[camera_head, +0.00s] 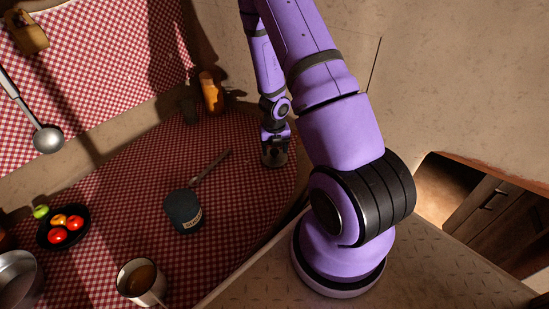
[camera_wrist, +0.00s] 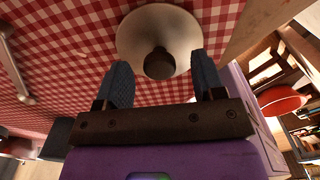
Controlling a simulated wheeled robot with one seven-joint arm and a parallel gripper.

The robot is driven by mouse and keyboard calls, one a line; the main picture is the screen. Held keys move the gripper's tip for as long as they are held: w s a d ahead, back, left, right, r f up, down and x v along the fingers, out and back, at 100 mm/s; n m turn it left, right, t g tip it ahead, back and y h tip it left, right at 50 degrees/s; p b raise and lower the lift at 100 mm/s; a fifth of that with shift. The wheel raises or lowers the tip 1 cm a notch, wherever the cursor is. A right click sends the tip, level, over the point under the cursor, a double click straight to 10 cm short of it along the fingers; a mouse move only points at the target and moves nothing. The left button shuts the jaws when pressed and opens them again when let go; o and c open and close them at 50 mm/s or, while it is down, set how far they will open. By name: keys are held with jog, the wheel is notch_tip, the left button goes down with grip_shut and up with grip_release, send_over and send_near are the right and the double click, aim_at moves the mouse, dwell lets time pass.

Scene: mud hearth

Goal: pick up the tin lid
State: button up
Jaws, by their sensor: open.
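The tin lid (camera_wrist: 137,32) is a round, pale, dull metal disc with a dark knob (camera_wrist: 159,64) in its middle. It lies on the red-and-white checked cloth in the wrist view. My gripper (camera_wrist: 160,60) is open, with one dark finger to each side of the knob. The knob shows between the fingertips; I cannot tell whether they touch it or how high they are above the lid. In the head view my gripper (camera_head: 275,154) points down near the cloth's right edge, and I cannot make out the lid there.
On the checked cloth (camera_head: 120,210) stand a dark labelled jar (camera_head: 182,208), a dark bowl (camera_head: 45,240) of fruit, a mug (camera_head: 133,287), a metal pot (camera_head: 15,285) and an orange bottle (camera_head: 211,95). A ladle (camera_head: 47,139) hangs at the left. Cloth left of my gripper is partly clear.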

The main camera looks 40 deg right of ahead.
jog(key=shift+f, duration=0.7)
jog(key=c, duration=1)
jog(key=shift+r, duration=0.15)
